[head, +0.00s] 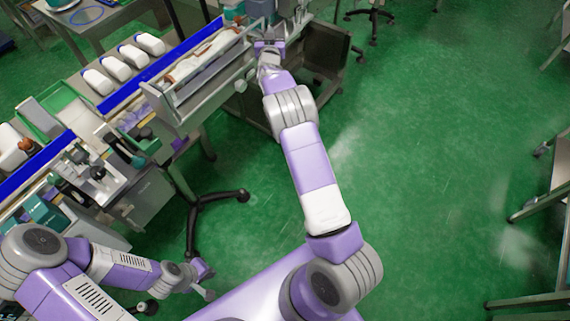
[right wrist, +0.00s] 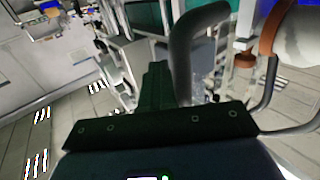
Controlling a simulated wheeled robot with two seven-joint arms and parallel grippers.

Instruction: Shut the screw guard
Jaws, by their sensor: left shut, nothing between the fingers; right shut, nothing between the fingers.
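A long trough-like machine (head: 172,112) at top centre in the head view holds a white screw-like part (head: 205,55) with orange-brown ends. A grey frame runs along its near side; I cannot tell for sure which part is the screw guard, or how far open it is. My right gripper (head: 268,46) is at the trough's right end, shut and empty. In the right wrist view its dark fingers (right wrist: 157,72) are together beside a thick grey curved bar (right wrist: 186,50); I cannot tell if they touch. My left gripper (head: 207,283) is shut and empty, low, away from the machine.
Several white rounded items (head: 115,67) lie on the bench behind a blue strip. A green tray (head: 45,118) and small equipment stand at left. A dark open bin (head: 318,65) is right of the machine.

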